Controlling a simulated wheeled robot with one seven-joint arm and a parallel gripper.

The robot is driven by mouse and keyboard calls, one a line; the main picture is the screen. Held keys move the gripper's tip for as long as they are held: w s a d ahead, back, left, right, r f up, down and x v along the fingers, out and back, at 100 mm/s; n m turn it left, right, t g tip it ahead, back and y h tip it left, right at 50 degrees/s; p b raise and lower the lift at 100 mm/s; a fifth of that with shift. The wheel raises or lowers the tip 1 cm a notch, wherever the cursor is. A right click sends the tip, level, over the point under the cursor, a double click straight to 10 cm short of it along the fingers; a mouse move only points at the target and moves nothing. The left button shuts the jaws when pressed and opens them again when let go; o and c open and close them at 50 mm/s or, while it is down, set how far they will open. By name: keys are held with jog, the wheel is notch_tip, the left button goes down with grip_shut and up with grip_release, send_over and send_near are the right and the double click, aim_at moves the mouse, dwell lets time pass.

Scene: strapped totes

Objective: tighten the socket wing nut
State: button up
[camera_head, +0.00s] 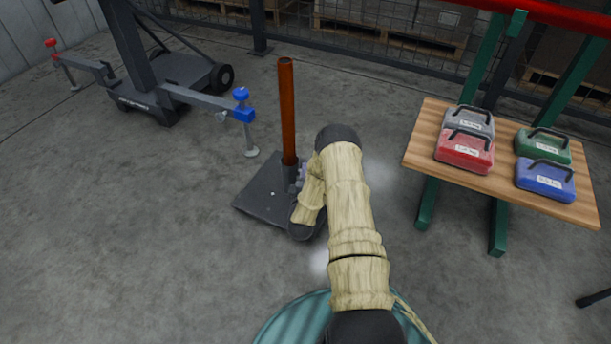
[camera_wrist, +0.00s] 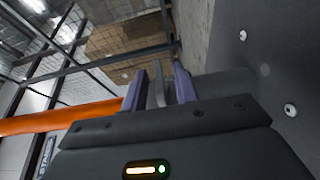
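An orange-brown post (camera_head: 287,110) stands upright in a dark socket (camera_head: 290,174) on a dark square base plate (camera_head: 262,203). My gripper (camera_head: 304,172) is at the right side of the socket, partly hidden by my sleeved arm. In the wrist view, the two purple-grey fingers of my gripper (camera_wrist: 160,78) stand apart. A thin grey piece, seemingly the wing nut (camera_wrist: 159,92), shows between them with small gaps; contact is hard to judge. The post (camera_wrist: 60,117) runs along the left and the bolted plate (camera_wrist: 265,70) fills the right. The wing nut cannot be made out in the head view.
A wooden-topped table (camera_head: 420,150) with several coloured weight bags stands at the right. A dark wheeled stand (camera_head: 160,95) with blue and red clamps on its outriggers is at the back left. Mesh fencing and pallets line the back. The floor left of the plate is clear.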

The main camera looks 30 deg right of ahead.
jog(key=shift+b+x, duration=0.3)
jog(key=shift+x, duration=0.85)
jog(key=shift+s+d, duration=0.15)
jog(key=shift+c, duration=0.2)
grip_shut()
jog(key=shift+a+r+p, duration=0.15)
jog(key=shift+a+p, duration=0.15)
jog(key=shift+p, duration=0.65)
